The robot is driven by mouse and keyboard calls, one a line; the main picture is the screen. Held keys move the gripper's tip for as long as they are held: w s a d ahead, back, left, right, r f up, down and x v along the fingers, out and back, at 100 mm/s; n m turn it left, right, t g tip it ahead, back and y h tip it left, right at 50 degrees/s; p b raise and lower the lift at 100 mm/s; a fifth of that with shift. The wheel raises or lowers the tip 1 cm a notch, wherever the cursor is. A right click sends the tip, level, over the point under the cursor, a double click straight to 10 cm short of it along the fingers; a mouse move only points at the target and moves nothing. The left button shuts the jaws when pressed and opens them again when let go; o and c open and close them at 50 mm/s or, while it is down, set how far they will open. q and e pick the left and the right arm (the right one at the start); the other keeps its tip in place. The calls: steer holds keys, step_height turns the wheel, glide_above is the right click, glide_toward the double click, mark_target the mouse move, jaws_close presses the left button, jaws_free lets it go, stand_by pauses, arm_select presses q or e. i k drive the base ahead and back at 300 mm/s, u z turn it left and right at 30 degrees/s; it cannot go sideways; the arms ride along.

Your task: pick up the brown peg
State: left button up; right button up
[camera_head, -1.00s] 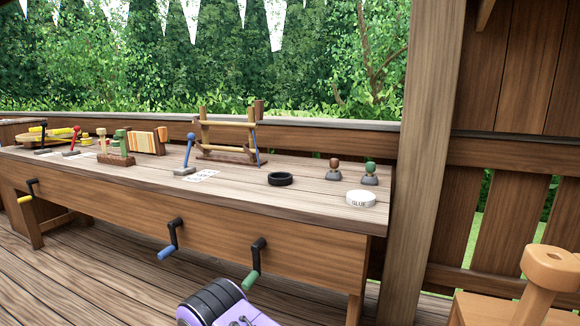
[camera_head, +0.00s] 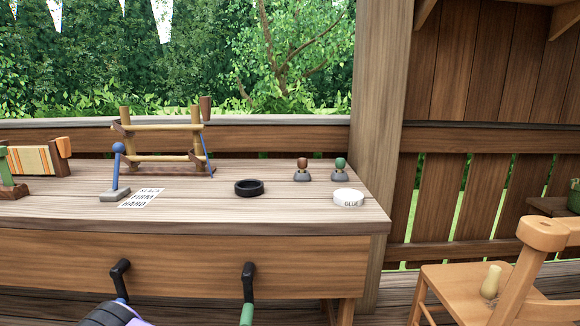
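A brown-topped peg (camera_head: 302,165) stands upright in a grey base at the right end of the workbench. A similar green-topped peg (camera_head: 340,165) stands just right of it. I cannot tell from the picture which brown piece is the one named. Neither of my grippers shows. A purple and black part at the bottom edge is cut off.
The workbench (camera_head: 60,207) holds a black ring (camera_head: 249,188), a white glue tin (camera_head: 348,198), a blue-knobbed lever (camera_head: 118,170) and a printed card (camera_head: 142,197). A wooden chair (camera_head: 450,285) with a pale peg (camera_head: 490,282) stands right.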

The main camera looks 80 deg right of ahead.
mark_target(302, 162)
steer(key=z, duration=2)
